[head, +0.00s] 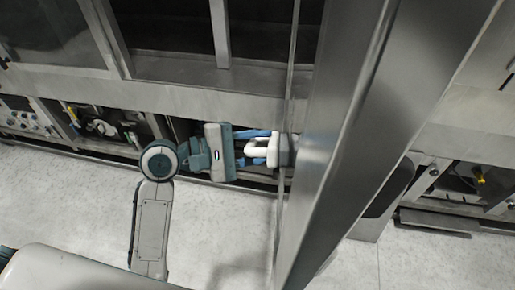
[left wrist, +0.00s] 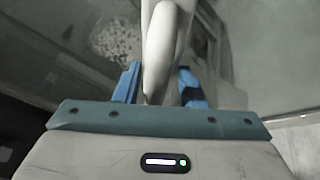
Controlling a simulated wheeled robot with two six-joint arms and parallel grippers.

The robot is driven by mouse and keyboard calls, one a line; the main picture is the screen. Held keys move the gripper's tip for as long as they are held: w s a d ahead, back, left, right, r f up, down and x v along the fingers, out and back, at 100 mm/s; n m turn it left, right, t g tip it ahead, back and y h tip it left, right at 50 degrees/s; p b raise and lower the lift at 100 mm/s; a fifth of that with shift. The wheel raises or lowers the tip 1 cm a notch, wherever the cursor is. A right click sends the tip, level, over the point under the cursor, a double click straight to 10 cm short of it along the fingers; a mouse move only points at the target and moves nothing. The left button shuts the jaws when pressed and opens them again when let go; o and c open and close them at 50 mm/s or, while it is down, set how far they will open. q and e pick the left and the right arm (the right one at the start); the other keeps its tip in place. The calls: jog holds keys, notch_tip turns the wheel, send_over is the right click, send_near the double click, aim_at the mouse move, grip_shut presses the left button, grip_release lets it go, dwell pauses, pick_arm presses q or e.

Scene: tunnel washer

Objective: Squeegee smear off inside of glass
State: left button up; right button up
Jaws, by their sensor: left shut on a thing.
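My left gripper (head: 264,146) is shut on the white handle of a squeegee (head: 288,150), left of a big steel post. Its blue fingers also show in the left wrist view (left wrist: 160,84), one on each side of the pale squeegee handle (left wrist: 165,40). The squeegee's far end is at the thin edge-on glass pane (head: 294,60) by the post. I cannot tell if it touches the glass. A pale speckled patch (left wrist: 118,40) shows left of the handle in the left wrist view; it may be the smear. My right gripper is not in view.
The wide steel post (head: 350,130) runs diagonally just right of the squeegee and hides what is behind it. A steel machine frame (head: 170,95) with open bays of parts spans the back. The pale floor (head: 80,200) is clear in front.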

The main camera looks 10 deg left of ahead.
aim_at(248, 145)
pick_arm(q)
jog(key=shift+w+a, duration=0.1)
jog(key=shift+w, duration=4.85)
jog(key=shift+s+r, duration=0.2)
jog(key=shift+s, duration=1.4)
jog(key=shift+s+r, duration=0.25)
jog(key=shift+s, duration=1.4)
jog(key=shift+s+r, duration=0.2)
jog(key=shift+s, duration=2.45)
jog(key=shift+r, duration=0.2)
jog(key=shift+w+r, duration=0.15)
jog(key=shift+r, duration=0.4)
jog(key=shift+w, duration=5.75)
jog(key=shift+s+r, duration=0.2)
jog(key=shift+s, duration=1.75)
jog(key=shift+s+r, duration=0.25)
jog(key=shift+s, duration=1.75)
jog(key=shift+s+r, duration=0.2)
jog(key=shift+s, duration=1.75)
